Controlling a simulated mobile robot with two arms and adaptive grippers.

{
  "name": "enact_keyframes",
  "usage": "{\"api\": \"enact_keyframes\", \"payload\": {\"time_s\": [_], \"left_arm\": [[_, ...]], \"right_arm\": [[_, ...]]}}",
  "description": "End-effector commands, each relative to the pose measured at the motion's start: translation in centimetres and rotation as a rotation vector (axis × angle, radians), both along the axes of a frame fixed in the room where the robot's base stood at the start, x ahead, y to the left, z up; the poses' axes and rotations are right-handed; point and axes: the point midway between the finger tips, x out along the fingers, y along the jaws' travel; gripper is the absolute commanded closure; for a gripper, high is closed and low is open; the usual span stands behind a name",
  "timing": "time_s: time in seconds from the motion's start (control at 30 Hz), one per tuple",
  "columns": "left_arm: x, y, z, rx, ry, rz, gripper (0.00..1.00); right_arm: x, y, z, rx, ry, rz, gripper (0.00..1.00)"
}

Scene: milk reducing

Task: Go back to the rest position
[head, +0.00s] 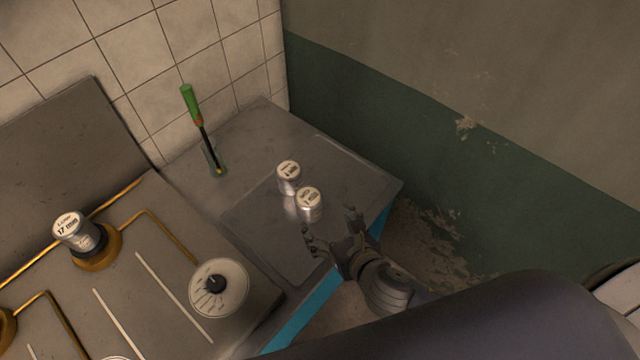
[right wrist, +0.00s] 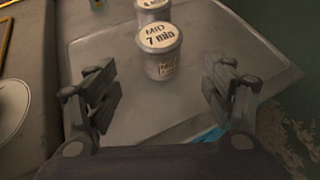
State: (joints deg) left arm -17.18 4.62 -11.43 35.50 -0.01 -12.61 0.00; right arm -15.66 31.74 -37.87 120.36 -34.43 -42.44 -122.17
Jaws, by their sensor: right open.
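My right gripper (head: 330,232) is open and empty at the front edge of the grey side counter. In the right wrist view its two fingers (right wrist: 160,95) stand wide apart. A small metal can (head: 309,205) with a white lid stands upright just beyond the fingers; in the right wrist view its lid reads "MID 7 min" (right wrist: 159,50). A second similar can (head: 288,177) stands right behind it and also shows at the top of the right wrist view (right wrist: 152,10). My left gripper is in neither view.
A can marked "17 min" (head: 75,232) stands on a brass ring (head: 97,250) on the left worktop. A round white dial (head: 218,288) is nearer. A green-handled tool (head: 192,105) leans upright in a small holder (head: 214,160). A green wall (head: 450,160) bounds the right side.

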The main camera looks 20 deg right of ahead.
Motion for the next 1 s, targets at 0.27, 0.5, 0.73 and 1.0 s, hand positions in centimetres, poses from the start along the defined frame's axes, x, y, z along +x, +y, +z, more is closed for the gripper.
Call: {"api": "enact_keyframes", "payload": {"time_s": [0.27, 0.5, 0.73, 1.0], "left_arm": [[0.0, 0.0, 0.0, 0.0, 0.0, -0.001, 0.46], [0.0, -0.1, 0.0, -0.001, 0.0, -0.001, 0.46], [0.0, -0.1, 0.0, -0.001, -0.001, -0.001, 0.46], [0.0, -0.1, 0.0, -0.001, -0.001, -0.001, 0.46]], "right_arm": [[0.0, -0.1, 0.0, 0.029, 0.011, -0.026, 0.25], [-0.8, -2.2, 0.3, 0.425, 0.153, -0.39, 0.25], [-3.4, -4.9, 0.0, 0.955, 0.311, -0.929, 0.25], [-8.4, -6.9, -0.6, 1.503, 0.405, -1.599, 0.25]]}}
